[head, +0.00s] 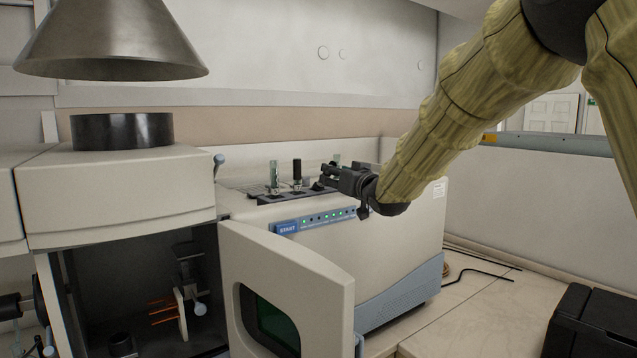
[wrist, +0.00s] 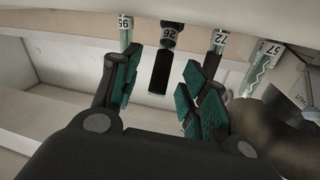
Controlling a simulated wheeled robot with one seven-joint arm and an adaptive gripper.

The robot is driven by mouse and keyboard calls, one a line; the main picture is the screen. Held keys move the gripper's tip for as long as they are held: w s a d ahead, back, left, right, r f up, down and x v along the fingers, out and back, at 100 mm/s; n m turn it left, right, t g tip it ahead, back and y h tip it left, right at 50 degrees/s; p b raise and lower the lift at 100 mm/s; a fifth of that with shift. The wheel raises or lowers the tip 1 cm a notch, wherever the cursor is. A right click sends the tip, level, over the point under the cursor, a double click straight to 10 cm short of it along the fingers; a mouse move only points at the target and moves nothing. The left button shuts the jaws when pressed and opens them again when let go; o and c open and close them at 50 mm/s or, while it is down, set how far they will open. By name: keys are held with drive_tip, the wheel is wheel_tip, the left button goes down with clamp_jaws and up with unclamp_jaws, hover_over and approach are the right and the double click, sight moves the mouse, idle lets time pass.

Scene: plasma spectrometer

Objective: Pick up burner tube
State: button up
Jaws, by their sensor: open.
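Several upright tubes stand in a row on top of the instrument; the frames do not tell me which one is the burner tube. In the head view there is a clear glass tube (head: 274,176), a black tube (head: 297,171) to its right, and a greenish glass tube (head: 337,160) partly behind my gripper (head: 325,176). In the wrist view, my gripper (wrist: 165,72) is open and empty. The black tube (wrist: 159,72) appears between its fingers, seemingly beyond them.
The instrument (head: 335,240) has a blue START panel with lights. Its open door (head: 280,285) swings forward beside a dark chamber with orange rods (head: 163,310). A metal hood (head: 112,40) hangs above a black ring (head: 122,130). A black box (head: 595,325) sits at front right.

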sight(329, 176)
drive_tip(key=shift+a+f+p+x, duration=0.15)
drive_tip(key=shift+p+x, duration=0.6)
drive_tip(key=shift+x, duration=0.4)
drive_tip(key=shift+a+f+p+x, duration=0.2)
drive_tip(key=shift+p+x, duration=0.55)
drive_tip(key=shift+x, duration=0.45)
drive_tip(key=shift+w, duration=0.15)
drive_tip(key=shift+c, duration=0.4)
clamp_jaws()
